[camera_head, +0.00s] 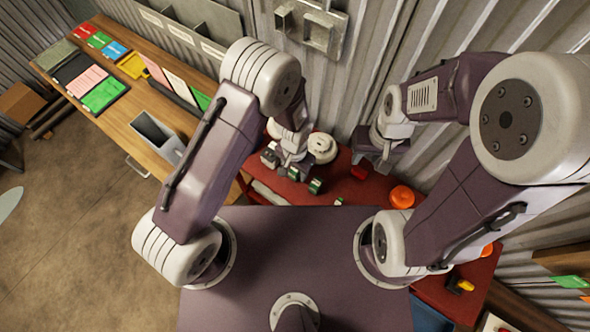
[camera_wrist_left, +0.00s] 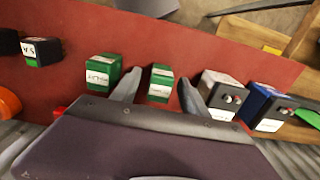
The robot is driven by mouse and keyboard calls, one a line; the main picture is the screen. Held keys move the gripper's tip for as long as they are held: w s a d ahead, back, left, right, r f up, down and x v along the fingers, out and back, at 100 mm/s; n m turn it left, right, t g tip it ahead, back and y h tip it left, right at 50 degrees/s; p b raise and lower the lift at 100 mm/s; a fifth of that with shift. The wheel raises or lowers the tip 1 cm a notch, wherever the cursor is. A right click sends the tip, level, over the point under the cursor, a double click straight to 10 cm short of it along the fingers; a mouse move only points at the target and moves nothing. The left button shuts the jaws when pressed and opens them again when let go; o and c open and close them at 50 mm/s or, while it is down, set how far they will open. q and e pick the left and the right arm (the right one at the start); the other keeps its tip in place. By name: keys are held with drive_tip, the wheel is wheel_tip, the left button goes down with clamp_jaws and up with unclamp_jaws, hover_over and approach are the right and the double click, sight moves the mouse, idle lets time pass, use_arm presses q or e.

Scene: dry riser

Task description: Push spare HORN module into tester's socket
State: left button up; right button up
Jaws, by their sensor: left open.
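Small modules stand on the red bench top (camera_head: 345,188). In the left wrist view a green module (camera_wrist_left: 161,83) with a white label is between the spread fingers of my left gripper (camera_wrist_left: 158,86), with gaps visible at its sides. A second green module (camera_wrist_left: 103,72) stands to its left, outside the fingers. The labels are too blurred to tell which is HORN. A grey-and-black box (camera_wrist_left: 221,92) and a blue-and-black box (camera_wrist_left: 268,105) with knobs stand to the right. I cannot make out the tester's socket. My right gripper (camera_head: 374,162) hangs over the bench, its fingers unclear.
A black module with a green label (camera_wrist_left: 40,50) lies further left. A white round device (camera_head: 322,147), an orange dome (camera_head: 402,196) and a yellow item (camera_head: 461,285) are on the bench. A wooden table (camera_head: 130,103) with coloured cards is at left. Corrugated wall stands behind.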

use_arm(q)
drive_tip(key=shift+s+f, duration=0.1)
drive_tip(key=shift+w+d+f, duration=0.1)
drive_tip(key=shift+w, duration=0.1)
drive_tip(key=shift+c, duration=1)
drive_tip(key=shift+w, duration=0.15)
clamp_jaws()
use_arm(e)
drive_tip(key=shift+w, duration=0.1)
use_arm(q)
drive_tip(key=shift+s, duration=0.2)
